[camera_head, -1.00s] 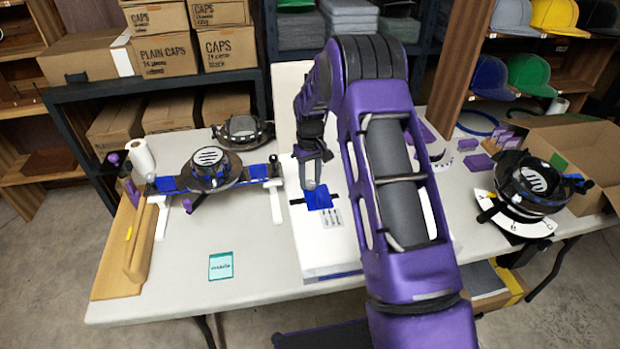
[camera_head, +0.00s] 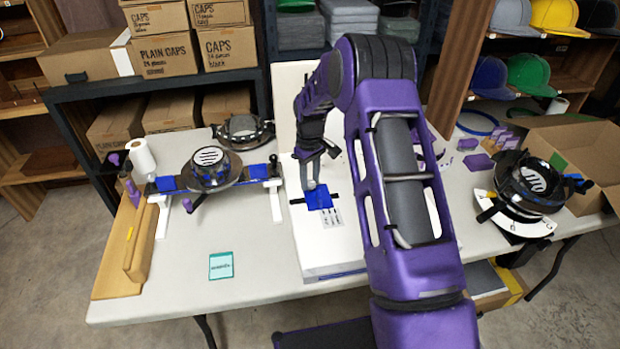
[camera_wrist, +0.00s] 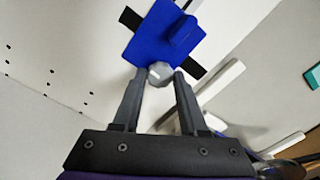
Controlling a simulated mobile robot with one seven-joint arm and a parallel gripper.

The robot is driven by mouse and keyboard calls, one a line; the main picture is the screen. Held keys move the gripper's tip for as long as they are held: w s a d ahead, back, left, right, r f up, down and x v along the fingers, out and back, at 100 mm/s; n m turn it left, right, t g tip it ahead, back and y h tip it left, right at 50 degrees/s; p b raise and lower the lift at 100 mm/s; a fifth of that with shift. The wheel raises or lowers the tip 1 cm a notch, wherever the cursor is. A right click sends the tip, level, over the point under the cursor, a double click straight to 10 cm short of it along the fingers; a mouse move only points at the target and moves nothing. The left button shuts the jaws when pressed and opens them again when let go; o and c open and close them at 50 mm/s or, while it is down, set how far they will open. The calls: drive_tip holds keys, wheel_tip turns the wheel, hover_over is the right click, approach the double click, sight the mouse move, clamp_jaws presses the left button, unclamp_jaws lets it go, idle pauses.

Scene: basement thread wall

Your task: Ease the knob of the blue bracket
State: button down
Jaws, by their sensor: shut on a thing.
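The blue bracket (camera_head: 319,198) sits on the white board, with a black strip running out from under it on both sides. It also shows in the wrist view (camera_wrist: 160,38), with a raised blue block on its face. The knob (camera_wrist: 160,74) is a small grey faceted piece at the bracket's edge, with a pale mark on it. My gripper (camera_wrist: 160,78) is shut on the knob, one dark fingertip on each side of it. In the head view my gripper (camera_head: 312,184) is at the bracket's upper edge, and the fingers partly hide the knob.
Left of the board stands a blue rail (camera_head: 165,184) on white feet carrying a round cap fixture (camera_head: 212,170). A teal card (camera_head: 221,266) lies on the table's front left. At right are another round fixture (camera_head: 532,182) and an open cardboard box (camera_head: 570,145). The front left tabletop is mostly clear.

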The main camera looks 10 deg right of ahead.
sight(310, 182)
drive_tip(key=shift+c, duration=2.2)
unclamp_jaws()
drive_tip(key=shift+r, duration=0.1)
wheel_tip(310, 182, up, 17)
drive_tip(key=p, duration=0.2)
drive_tip(key=shift+r, duration=0.15)
